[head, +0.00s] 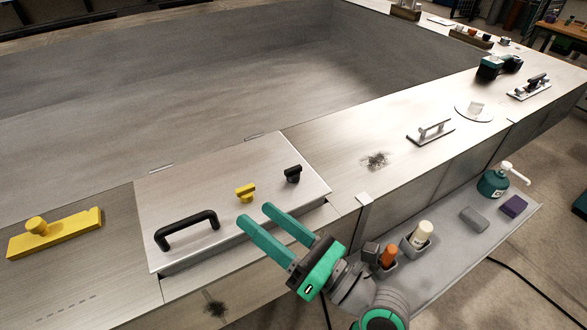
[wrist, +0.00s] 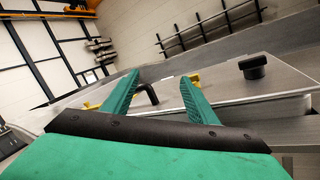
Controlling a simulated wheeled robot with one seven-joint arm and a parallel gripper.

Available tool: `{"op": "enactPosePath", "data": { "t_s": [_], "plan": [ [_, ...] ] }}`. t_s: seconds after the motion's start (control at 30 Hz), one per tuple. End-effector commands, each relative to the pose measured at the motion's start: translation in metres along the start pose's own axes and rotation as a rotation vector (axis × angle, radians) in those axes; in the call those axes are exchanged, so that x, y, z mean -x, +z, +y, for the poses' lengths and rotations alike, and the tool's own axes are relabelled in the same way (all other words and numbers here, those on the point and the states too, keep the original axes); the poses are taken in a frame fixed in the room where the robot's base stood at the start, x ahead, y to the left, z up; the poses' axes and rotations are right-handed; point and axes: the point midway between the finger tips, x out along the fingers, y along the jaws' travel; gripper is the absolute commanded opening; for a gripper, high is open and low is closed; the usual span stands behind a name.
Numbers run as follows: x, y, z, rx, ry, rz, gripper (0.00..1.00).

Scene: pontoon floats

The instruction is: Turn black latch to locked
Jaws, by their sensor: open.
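The black latch (head: 293,173) is a small knob on the right part of a raised metal hatch lid (head: 300,205). It also shows in the wrist view (wrist: 253,67), to the right of my fingers. A yellow latch (head: 246,193) sits to its left, and a black bar handle (head: 187,231) is further left on the lid. My gripper (head: 256,222) is open and empty, with green fingers in front of the latches, over the lid's front edge. It is apart from the black latch. The latch's exact turn angle is hard to read.
A yellow block with a knob (head: 55,233) lies left of the lid. A grey side shelf (head: 460,235) at the right holds an orange bottle (head: 388,256), a white-capped bottle (head: 421,234) and a teal pump bottle (head: 494,181).

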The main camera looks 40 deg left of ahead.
Motion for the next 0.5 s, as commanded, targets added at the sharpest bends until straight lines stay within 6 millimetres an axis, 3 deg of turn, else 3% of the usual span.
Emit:
{"op": "enactPosePath", "data": {
  "t_s": [0.3,0.5],
  "plan": [
    [0.007,0.039,-0.065,0.348,-0.331,0.319,0.53],
    [0.022,0.068,-0.088,0.455,-0.491,0.416,0.53]
  ]
}}
